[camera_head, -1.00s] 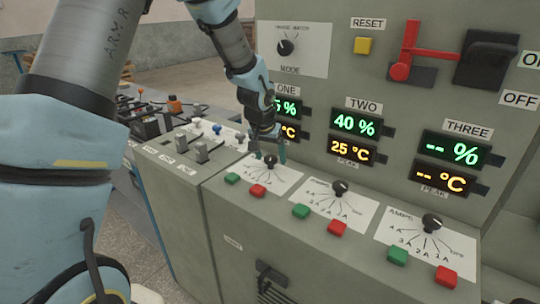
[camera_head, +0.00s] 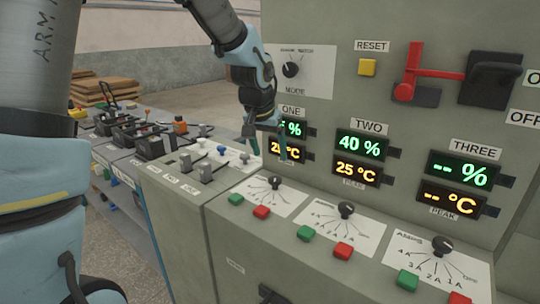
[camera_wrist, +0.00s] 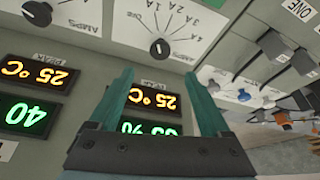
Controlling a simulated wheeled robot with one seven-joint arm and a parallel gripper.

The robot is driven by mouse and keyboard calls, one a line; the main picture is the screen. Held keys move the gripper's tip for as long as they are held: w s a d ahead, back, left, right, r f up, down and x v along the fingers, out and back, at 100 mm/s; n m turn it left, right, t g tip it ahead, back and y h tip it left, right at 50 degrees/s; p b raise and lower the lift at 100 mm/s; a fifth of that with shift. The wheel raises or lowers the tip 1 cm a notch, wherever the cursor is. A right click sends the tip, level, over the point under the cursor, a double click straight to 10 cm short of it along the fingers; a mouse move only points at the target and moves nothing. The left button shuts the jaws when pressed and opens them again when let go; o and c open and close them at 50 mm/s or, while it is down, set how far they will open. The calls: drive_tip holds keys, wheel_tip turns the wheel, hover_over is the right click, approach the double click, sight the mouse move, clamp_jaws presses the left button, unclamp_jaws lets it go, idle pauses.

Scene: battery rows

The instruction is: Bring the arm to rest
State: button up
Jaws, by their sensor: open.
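My gripper (camera_head: 266,148) is open and empty, raised above the left end of the control console, in front of the display labelled ONE. In the wrist view its two green fingers (camera_wrist: 160,100) stand apart with nothing between them; beyond them are the orange and green readouts of one display (camera_wrist: 150,107). The knob of station ONE (camera_head: 275,183) sits below the gripper and shows apart from the fingers in the wrist view (camera_wrist: 160,48). My gripper partly covers display ONE (camera_head: 291,129) in the head view.
The upright panel stands close behind my gripper, with a red lever (camera_head: 410,85), a yellow reset button (camera_head: 367,67) and a mode switch (camera_head: 291,69). Green and red buttons line the console. A bench with batteries (camera_head: 130,135) is at left. Open floor lies beyond.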

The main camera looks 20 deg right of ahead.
idle(0.3)
drive_tip(key=a+f+n+y, duration=0.1)
drive_tip(key=a+n, duration=0.1)
drive_tip(key=a, duration=0.8)
drive_tip(key=a+f+n+y, duration=0.1)
drive_tip(key=a+f+n, duration=0.1)
drive_tip(key=a, duration=0.8)
drive_tip(key=s+a+f+n, duration=0.1)
drive_tip(key=s+a+n, duration=0.1)
drive_tip(key=s+a, duration=0.2)
drive_tip(key=s+a+f+n+g+y, duration=0.1)
drive_tip(key=s+a, duration=0.3)
drive_tip(key=a, duration=0.5)
drive_tip(key=shift+a+n, duration=0.4)
drive_tip(key=shift+n, duration=0.1)
drive_tip(key=shift+w, duration=0.1)
